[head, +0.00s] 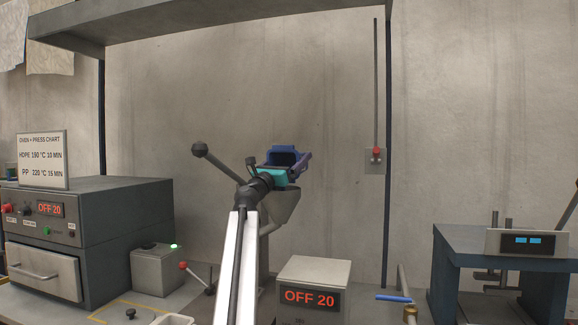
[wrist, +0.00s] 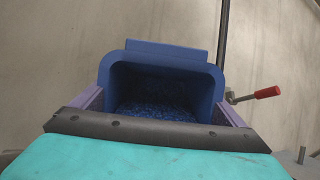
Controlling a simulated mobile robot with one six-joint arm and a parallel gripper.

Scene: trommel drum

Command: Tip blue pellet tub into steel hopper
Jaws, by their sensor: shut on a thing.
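The blue pellet tub (head: 284,154) is held up in the air in the head view, above the steel hopper (head: 284,207). Its opening shows, with a dark inside. In the wrist view the tub (wrist: 163,55) fills the middle, and blue pellets (wrist: 155,92) lie inside it. My gripper (head: 279,172), with a teal body and purple fingers, is shut on the tub, one finger along each side. My arm and gripper hide part of the hopper, and its mouth is not clearly seen. I cannot tell how far the tub is tilted.
A lever with a dark ball knob (head: 199,149) rises left of the hopper. A grey controller reading OFF 20 (head: 314,285) stands in front. An oven (head: 90,235) is at left and a blue-grey press (head: 500,260) at right. A red-tipped wall lever (head: 376,153) hangs behind.

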